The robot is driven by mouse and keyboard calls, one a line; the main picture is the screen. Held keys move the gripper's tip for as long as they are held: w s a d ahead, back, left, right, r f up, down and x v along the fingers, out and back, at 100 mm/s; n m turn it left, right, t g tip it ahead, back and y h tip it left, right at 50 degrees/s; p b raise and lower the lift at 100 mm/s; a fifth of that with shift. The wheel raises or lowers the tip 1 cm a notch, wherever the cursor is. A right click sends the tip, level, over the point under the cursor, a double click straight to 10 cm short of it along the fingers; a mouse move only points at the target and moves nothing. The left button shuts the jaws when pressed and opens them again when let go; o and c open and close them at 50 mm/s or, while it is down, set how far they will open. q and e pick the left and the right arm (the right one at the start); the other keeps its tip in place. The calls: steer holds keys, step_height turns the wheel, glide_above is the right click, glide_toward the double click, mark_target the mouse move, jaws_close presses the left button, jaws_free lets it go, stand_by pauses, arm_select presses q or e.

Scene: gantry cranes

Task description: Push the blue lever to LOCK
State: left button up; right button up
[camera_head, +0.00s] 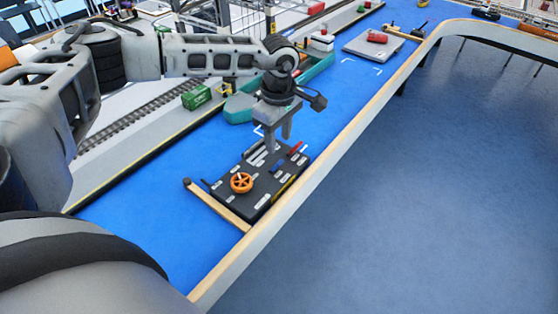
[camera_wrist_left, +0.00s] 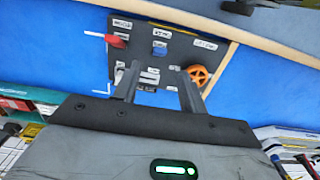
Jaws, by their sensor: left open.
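The blue lever (camera_wrist_left: 160,48) shows as a small blue block on a dark control board (camera_wrist_left: 180,42), below a white label too blurred to read. My left gripper (camera_head: 279,143) points down over the far part of the board. Its two fingers (camera_wrist_left: 158,70) are apart with nothing held between them. In the wrist view the blue lever appears just beyond the fingertips, between their lines. Contact cannot be told. My right gripper is out of view.
An orange handwheel (camera_head: 241,183) and a red lever (camera_head: 297,147) flank the blue lever's area. A wooden rail (camera_head: 217,206) lies along the board's near side. A teal boat-shaped hull (camera_head: 240,108) and a green container (camera_head: 196,97) stand behind. Table is clear at near left.

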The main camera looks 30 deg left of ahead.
mark_target(279, 163)
arm_select(q)
step_height(279, 163, down, 9)
steer(key=shift+f+p, duration=0.2)
steer(key=shift+p, duration=0.3)
jaws_close()
